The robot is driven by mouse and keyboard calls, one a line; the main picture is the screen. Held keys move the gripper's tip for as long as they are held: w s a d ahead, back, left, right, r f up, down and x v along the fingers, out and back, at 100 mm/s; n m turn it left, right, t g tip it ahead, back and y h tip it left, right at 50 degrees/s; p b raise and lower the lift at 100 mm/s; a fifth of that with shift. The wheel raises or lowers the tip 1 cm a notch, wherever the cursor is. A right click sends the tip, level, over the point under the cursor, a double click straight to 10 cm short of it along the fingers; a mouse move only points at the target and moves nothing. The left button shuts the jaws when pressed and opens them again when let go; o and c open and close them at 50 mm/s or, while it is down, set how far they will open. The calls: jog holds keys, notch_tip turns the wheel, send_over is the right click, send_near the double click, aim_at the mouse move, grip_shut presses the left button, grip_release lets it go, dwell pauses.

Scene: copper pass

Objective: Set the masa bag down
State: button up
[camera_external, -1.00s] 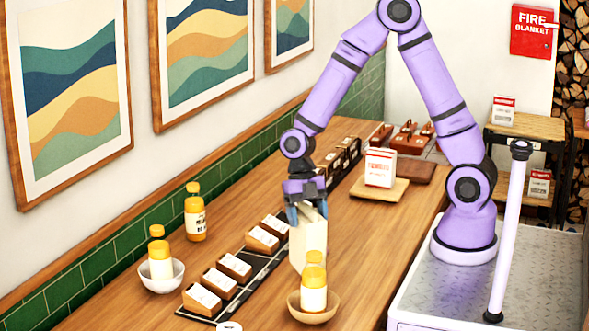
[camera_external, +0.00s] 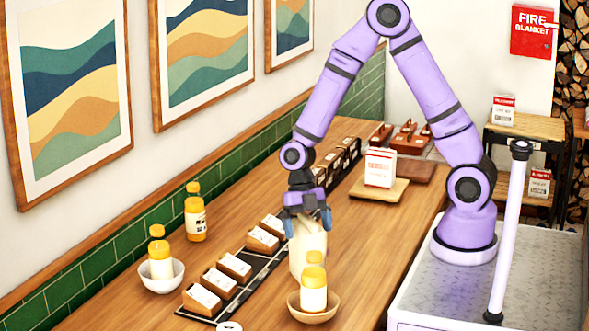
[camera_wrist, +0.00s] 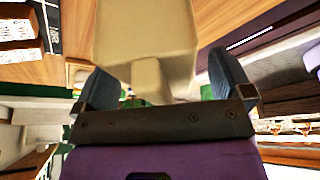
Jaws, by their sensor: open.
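The masa bag (camera_external: 309,243) is a cream, blocky bag. It stands on the wooden counter behind a wooden bowl, which hides its lower part. My gripper (camera_external: 307,217) is at the top of the bag with its blue fingers spread wide apart. In the wrist view the bag (camera_wrist: 145,35) fills the top middle, and the open fingers of my gripper (camera_wrist: 175,90) stand on either side of its narrower end. Gaps show beside that narrow end.
A wooden bowl (camera_external: 297,307) with a yellow-capped bottle (camera_external: 313,290) stands just in front of the bag. A black rack with card holders (camera_external: 235,266) lies to the left. A white bowl (camera_external: 152,284) and another bottle (camera_external: 195,218) are further left.

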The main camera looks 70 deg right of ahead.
jog(key=shift+r, duration=0.1)
jog(key=v, duration=1.2)
jog(key=shift+s+r, duration=0.1)
jog(key=shift+r, duration=0.1)
jog(key=s+d+r+m+t+h, duration=0.1)
jog(key=s+d+r+m+t, duration=0.3)
jog(key=s+d+r+m, duration=0.3)
jog(key=s+d+r+m+t+h, duration=0.2)
jog(key=s+d+r+m+t, duration=0.2)
jog(key=s+m, duration=1)
jog(key=d+r+m, duration=0.3)
jog(key=r+m, duration=0.2)
jog(key=m, duration=0.1)
jog(key=shift+d+r, duration=0.15)
jog(key=shift+d, duration=0.2)
